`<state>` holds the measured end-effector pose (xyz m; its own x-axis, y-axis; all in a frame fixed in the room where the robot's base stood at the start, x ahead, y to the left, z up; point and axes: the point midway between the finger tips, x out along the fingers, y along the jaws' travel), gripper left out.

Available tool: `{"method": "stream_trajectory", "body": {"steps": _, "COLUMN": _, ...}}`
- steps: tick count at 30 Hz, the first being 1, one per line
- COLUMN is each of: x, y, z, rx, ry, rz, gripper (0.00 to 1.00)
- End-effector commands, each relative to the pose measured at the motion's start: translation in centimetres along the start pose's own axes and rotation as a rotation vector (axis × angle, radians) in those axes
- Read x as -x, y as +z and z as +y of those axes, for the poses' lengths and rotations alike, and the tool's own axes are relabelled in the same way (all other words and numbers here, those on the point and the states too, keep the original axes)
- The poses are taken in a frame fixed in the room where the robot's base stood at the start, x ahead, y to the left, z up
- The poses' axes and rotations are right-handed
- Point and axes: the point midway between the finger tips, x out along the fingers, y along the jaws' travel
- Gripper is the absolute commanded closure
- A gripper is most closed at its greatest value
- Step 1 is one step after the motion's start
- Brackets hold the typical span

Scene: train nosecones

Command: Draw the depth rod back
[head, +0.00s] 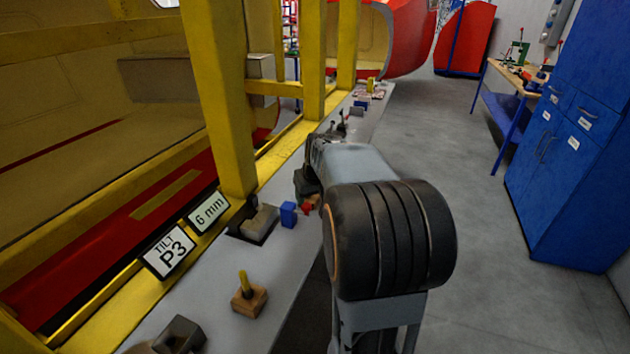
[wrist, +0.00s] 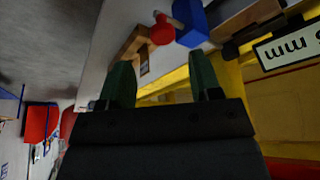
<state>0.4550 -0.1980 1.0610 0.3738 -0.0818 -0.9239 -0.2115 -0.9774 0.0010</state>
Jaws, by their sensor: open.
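A small fixture with a blue block (head: 288,214), a red knob (head: 306,209) and a wooden part lies on the grey ledge. The wrist view shows its blue block (wrist: 190,22), round red knob (wrist: 162,30) and wooden bar (wrist: 130,46) beyond my fingertips. I cannot tell for sure which part is the depth rod. My gripper (wrist: 162,72) is open, its two green fingers apart with nothing between them, and the knob is ahead of the gap. In the head view my gripper (head: 306,184) is dark and partly hidden by my arm, close to the fixture.
A wooden block (head: 249,302) with a yellow peg stands nearer on the ledge. A dark-based block (head: 258,222) sits left of the fixture. Yellow frame posts (head: 222,95) with signs "TILT P3" (head: 168,252) and "6 mm" (head: 208,213) border the ledge. Blue cabinets (head: 570,150) stand right; the floor between is clear.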

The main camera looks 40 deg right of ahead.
Motion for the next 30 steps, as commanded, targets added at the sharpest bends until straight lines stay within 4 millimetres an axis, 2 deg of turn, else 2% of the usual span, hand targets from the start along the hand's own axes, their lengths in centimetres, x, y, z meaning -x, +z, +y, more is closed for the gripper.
{"method": "stream_trajectory", "body": {"steps": 1, "x": 1.1, "y": -0.1, "z": 0.0, "rx": 0.0, "ry": 0.002, "rz": 0.005, "gripper": 0.42}}
{"method": "stream_trajectory", "body": {"steps": 6, "x": 4.3, "y": -0.1, "z": 0.0, "rx": 0.0, "ry": 0.001, "rz": 0.003, "gripper": 0.42}}
{"method": "stream_trajectory", "body": {"steps": 12, "x": 6.8, "y": 0.0, "z": 0.0, "rx": 0.0, "ry": 0.0, "rz": 0.001, "gripper": 0.42}}
{"method": "stream_trajectory", "body": {"steps": 18, "x": 7.8, "y": 0.0, "z": 0.0, "rx": 0.0, "ry": 0.0, "rz": 0.001, "gripper": 0.42}}
{"method": "stream_trajectory", "body": {"steps": 30, "x": 7.9, "y": 0.0, "z": 0.0, "rx": 0.001, "ry": 0.0, "rz": -0.001, "gripper": 0.42}}
